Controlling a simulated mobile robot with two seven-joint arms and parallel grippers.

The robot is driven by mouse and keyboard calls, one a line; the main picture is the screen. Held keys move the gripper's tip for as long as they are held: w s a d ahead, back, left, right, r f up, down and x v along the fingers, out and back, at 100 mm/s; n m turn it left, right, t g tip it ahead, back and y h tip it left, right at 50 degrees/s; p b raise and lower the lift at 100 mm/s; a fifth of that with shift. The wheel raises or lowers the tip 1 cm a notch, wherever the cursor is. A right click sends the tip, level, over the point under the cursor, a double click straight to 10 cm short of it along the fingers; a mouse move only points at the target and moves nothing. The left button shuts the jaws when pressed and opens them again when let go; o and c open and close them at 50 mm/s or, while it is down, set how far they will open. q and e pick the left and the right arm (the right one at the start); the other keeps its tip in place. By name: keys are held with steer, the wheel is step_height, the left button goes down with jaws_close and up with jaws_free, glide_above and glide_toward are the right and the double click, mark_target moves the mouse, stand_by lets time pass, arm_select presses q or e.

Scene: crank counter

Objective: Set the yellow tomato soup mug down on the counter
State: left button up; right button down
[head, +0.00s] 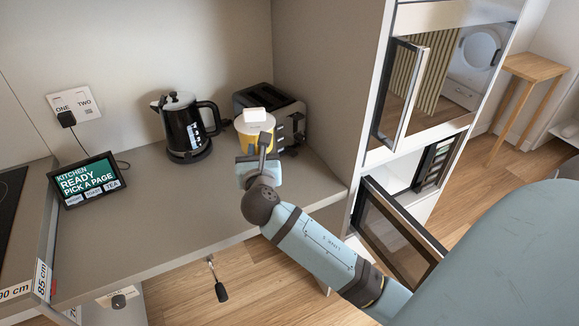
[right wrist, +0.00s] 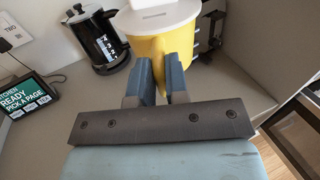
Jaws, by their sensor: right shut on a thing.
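The yellow mug (head: 242,137) with a white rim is in front of the toaster in the head view. My right gripper (head: 262,150) is shut on its near side. In the right wrist view the yellow mug (right wrist: 180,45) fills the top middle, with the two blue fingers of my right gripper (right wrist: 161,78) against it. A small white block shape (head: 255,115) shows at the mug's top. The mug looks upright. Its base is hidden by my gripper, so I cannot tell whether it touches the counter (head: 150,220). My left gripper is not in view.
A black kettle (head: 183,125) stands left of the mug, and a black and steel toaster (head: 290,110) is just behind it. A tablet screen (head: 87,180) stands at the left. The counter's middle and front are clear. A tall oven cabinet (head: 375,120) rises at the right.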

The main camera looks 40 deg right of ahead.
steer(key=shift+w+d+r+h+p, duration=0.1)
steer(key=shift+d+r+h+p, duration=0.2)
steer(key=shift+r, duration=0.25)
step_height(320, 180, down, 20)
steer(key=b, duration=0.2)
steer(key=shift+b, duration=0.3)
steer(key=c, duration=1.1)
jaws_free()
steer(key=shift+f, duration=0.15)
